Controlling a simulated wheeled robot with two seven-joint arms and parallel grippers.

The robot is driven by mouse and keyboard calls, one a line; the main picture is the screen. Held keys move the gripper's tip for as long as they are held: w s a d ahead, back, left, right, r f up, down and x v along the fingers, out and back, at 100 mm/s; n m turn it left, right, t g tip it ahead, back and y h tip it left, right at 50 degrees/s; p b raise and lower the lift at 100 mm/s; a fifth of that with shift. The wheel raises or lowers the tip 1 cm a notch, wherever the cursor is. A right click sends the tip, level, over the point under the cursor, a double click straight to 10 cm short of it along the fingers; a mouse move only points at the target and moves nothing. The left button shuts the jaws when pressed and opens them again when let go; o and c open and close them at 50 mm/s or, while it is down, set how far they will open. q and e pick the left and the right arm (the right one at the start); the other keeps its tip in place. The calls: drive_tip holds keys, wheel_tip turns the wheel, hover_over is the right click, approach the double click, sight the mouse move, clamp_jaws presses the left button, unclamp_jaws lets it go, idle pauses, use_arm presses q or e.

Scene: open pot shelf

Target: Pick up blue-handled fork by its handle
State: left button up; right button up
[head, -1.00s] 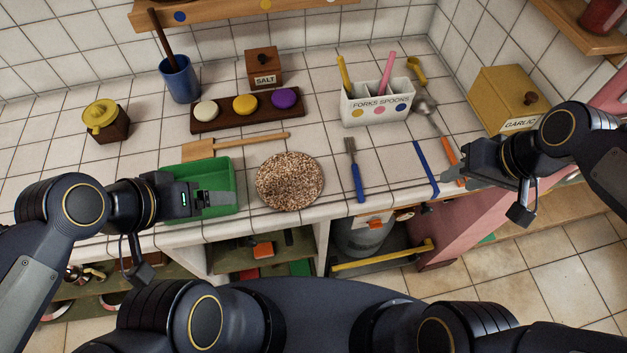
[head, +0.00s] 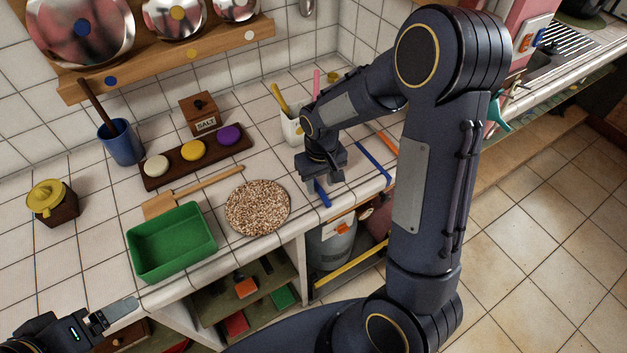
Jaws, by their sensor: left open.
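The blue-handled fork lies on the tiled counter, right of the speckled round mat. Only part of its blue handle (head: 323,198) shows; its metal head is hidden behind my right gripper. My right gripper (head: 314,182) points down at the fork, at the upper end of the visible handle. The wrist covers its fingers, so I cannot tell whether they are open or shut, or touch the fork. My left gripper (head: 115,312) is open and empty at the lower left, in front of the counter edge.
The speckled mat (head: 257,207) and green tray (head: 172,243) lie left of the fork. A second blue-handled utensil (head: 374,160) lies to its right. The white cutlery holder (head: 291,132) stands behind, partly covered by my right arm. An open shelf (head: 228,290) sits below the counter.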

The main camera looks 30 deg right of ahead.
drive_tip(key=shift+d+f, duration=0.1)
drive_tip(key=shift+f, duration=0.85)
clamp_jaws()
drive_tip(key=shift+r, duration=0.15)
